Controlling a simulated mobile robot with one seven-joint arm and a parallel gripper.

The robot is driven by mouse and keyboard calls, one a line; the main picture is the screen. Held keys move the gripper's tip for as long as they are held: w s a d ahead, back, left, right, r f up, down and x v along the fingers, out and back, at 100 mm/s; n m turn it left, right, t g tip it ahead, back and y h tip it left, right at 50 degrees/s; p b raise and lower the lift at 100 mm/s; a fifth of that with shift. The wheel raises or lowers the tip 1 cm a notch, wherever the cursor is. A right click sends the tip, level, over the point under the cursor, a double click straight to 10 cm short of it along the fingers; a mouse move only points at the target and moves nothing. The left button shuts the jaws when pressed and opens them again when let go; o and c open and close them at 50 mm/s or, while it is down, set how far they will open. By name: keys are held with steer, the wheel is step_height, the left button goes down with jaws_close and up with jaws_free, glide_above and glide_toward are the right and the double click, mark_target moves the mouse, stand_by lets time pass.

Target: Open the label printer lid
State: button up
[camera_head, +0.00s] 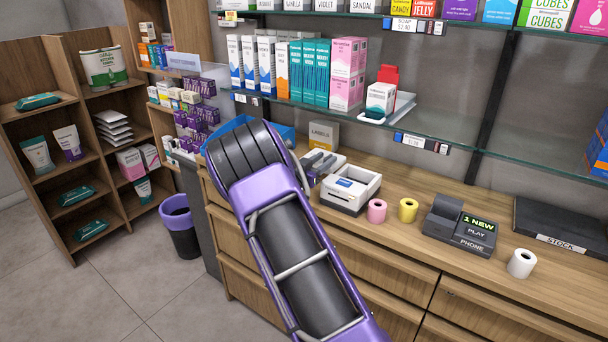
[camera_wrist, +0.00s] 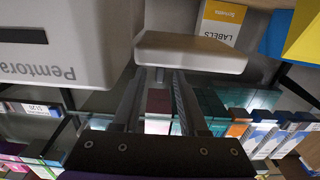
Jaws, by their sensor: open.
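The white label printer (camera_head: 346,198) stands on the wooden counter, with a blue patch on its front and a recess showing in its top. In the wrist view its pale body (camera_wrist: 60,60) fills the upper left, with upside-down lettering. A pale, rounded slab (camera_wrist: 190,52) lies beside it, just beyond my fingertips; I cannot tell whether this is the lid or whether the fingers touch it.
A LABELS box (camera_head: 323,135) stands behind my gripper, with a blue bin (camera_head: 284,133) to its left. Pink (camera_head: 377,211) and yellow (camera_head: 408,210) rolls and a phone (camera_head: 461,232) sit right of the printer. A glass shelf (camera_head: 450,135) with boxes runs above the counter.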

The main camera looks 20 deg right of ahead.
steer(key=v, duration=1.5)
